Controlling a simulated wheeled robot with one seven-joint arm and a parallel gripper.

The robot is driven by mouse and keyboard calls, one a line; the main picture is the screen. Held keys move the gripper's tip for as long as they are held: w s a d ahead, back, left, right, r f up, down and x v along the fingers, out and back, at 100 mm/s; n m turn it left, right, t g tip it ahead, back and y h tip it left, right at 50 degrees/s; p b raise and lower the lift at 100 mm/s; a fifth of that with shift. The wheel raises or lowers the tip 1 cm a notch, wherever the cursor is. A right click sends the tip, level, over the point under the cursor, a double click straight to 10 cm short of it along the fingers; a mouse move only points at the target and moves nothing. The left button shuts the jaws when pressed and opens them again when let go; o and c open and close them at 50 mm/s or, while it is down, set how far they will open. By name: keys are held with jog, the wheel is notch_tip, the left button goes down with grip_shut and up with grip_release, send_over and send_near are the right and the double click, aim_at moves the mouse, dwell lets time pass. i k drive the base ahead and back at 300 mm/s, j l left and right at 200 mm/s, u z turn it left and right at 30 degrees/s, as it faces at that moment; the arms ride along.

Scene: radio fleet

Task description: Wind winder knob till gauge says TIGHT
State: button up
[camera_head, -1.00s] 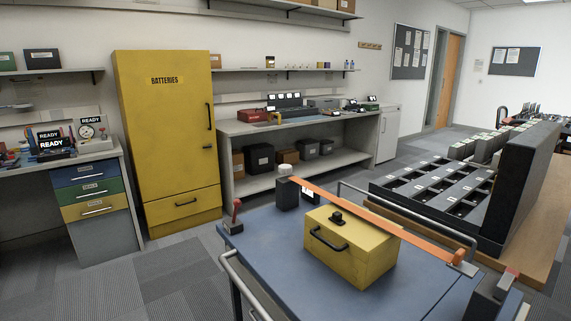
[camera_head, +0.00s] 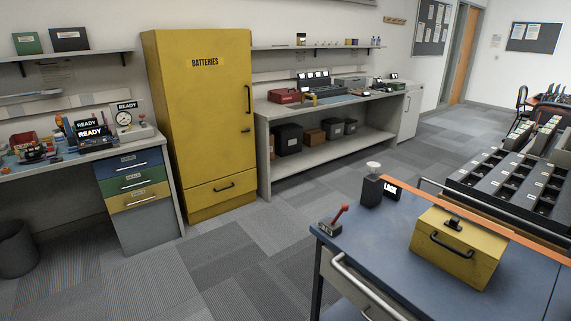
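The winder is a black box (camera_head: 371,191) on the blue-topped cart (camera_head: 360,246), at lower right. A pale round knob (camera_head: 374,166) stands on top of it. A small lit gauge label (camera_head: 391,189) sits at its right side; its word starts with L but is too small to read surely. An orange strap (camera_head: 480,229) runs from the winder to the right, behind the yellow case (camera_head: 458,250) as seen here, and leaves the picture. My gripper is not in view.
A red-handled lever (camera_head: 334,220) stands on the cart's near left corner, and a grey rail (camera_head: 365,285) runs along its side. Carpet floor (camera_head: 240,262) is clear left of the cart. A yellow BATTERIES cabinet (camera_head: 203,125) and workbenches line the wall.

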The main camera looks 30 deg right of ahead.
aim_at(372, 167)
jog(key=i+j, duration=0.1)
jog(key=i, duration=0.4)
jog(key=i+j, duration=0.15)
jog(key=i, duration=0.35)
jog(key=i+j, duration=0.1)
jog(key=i, duration=0.45)
jog(key=i+j+z, duration=0.15)
jog(key=i+z, duration=0.25)
jog(key=i+j+z, duration=0.25)
jog(key=z, duration=0.15)
jog(key=i, duration=0.1)
